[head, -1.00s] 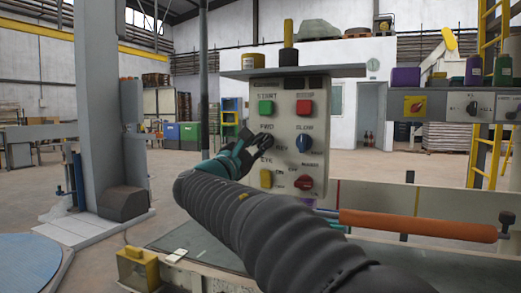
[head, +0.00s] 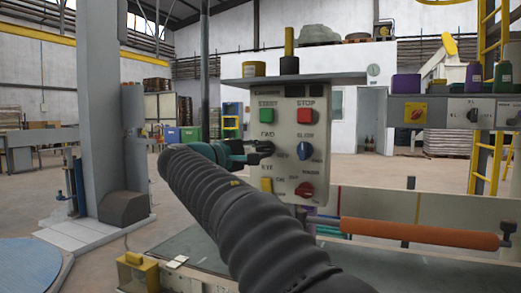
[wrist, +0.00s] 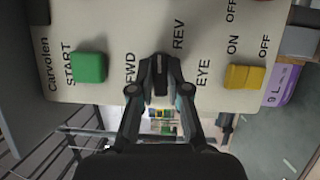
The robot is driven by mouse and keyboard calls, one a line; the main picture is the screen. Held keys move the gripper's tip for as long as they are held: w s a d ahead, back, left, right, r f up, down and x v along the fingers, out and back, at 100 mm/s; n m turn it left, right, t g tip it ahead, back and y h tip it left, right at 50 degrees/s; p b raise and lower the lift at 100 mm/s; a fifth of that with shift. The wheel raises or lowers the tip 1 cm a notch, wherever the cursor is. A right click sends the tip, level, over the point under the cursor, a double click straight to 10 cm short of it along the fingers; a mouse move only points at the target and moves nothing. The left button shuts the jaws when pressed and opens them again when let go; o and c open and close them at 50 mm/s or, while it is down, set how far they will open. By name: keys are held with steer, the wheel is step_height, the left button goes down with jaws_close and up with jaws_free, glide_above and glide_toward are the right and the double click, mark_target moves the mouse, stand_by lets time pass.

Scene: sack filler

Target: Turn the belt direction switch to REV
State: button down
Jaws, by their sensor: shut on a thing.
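The control panel (head: 290,175) hangs under a grey shelf, facing me. Its belt direction switch (head: 267,147) is a black knob between the FWD and REV labels. My gripper (head: 257,148) is shut on this knob from the left. In the wrist view, my gripper's fingertips (wrist: 160,76) close on the two sides of the switch (wrist: 160,63), with FWD to the left and REV above right. The knob looks about level in the head view, along the line of my fingers. The fingers hide much of it, and its pointer mark is not clear.
An orange roller (head: 420,233) lies low at right.

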steer(key=shift+m, duration=0.6)
steer(key=c, duration=1.1)
jaws_free()
steer(key=shift+c, duration=0.2)
steer(key=shift+s+a, duration=0.1)
steer(key=v, duration=1.1)
steer(key=shift+s+a+r, duration=0.2)
steer(key=shift+s+a, duration=0.05)
steer(key=shift+s, duration=0.05)
